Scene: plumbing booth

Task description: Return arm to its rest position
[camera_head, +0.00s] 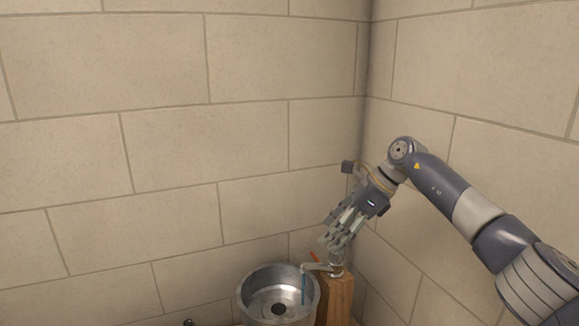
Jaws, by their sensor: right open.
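My right arm comes in from the lower right and bends down at its wrist. My right gripper (335,240) is open and points down and to the left, above a wooden block (338,300). A small metal faucet (318,267) with a red handle (314,256) is at the top of the block, close below the fingertips. I cannot tell whether the fingers touch it. A blue stream or rod hangs from the spout over a round metal basin (252,290). My left gripper does not show.
Two beige block walls meet in a corner (368,120) behind the gripper, and the right wall runs close beside my arm. The basin stands at the bottom, left of the wooden block. The space in front of the left wall (150,150) is clear.

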